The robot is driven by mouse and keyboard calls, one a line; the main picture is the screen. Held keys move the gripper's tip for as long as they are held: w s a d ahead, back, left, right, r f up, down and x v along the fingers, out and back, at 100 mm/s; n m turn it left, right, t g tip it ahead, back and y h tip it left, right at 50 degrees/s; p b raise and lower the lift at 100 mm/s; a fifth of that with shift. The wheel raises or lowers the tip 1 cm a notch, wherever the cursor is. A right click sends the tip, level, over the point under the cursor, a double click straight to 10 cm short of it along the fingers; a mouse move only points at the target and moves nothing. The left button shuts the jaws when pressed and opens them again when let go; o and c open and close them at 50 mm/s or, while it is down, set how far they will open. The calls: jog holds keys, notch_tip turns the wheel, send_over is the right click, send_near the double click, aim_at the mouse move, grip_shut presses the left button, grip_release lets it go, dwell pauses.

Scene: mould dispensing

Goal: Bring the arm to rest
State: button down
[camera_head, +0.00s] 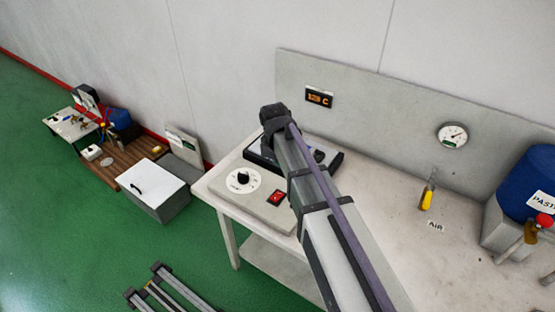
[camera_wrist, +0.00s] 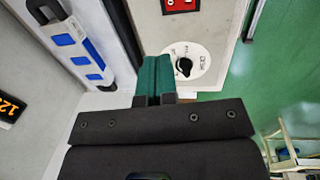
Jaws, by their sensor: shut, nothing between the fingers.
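My gripper (camera_wrist: 154,80) shows in the wrist view as two green-tipped fingers, shut together with nothing between them. In that view its tips are beside the white dial plate with a black knob (camera_wrist: 183,67). My arm reaches from the lower right over the bench in the head view, with its dark wrist end near the wall. The fingers are hidden there. A black-edged plate (camera_wrist: 78,45) with blue rectangles and a handle lies left of the fingers in the wrist view. My arm partly covers it in the head view.
The control box has a dial (camera_head: 242,181) and red switch (camera_head: 276,197). A display (camera_head: 319,97) reads about 129 C. A white-lidded box (camera_head: 153,190) is left. The front bench top is mostly clear.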

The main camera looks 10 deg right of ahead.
dwell(0.4)
jog(key=s+d+m, duration=0.3)
jog(key=s+m, duration=0.1)
jog(key=s, duration=0.5)
jog(key=s+d+m+g+y, duration=0.1)
jog(key=s+m, duration=0.4)
jog(key=s, duration=0.5)
jog(key=shift+d+f, duration=0.15)
jog(key=shift+d, duration=0.75)
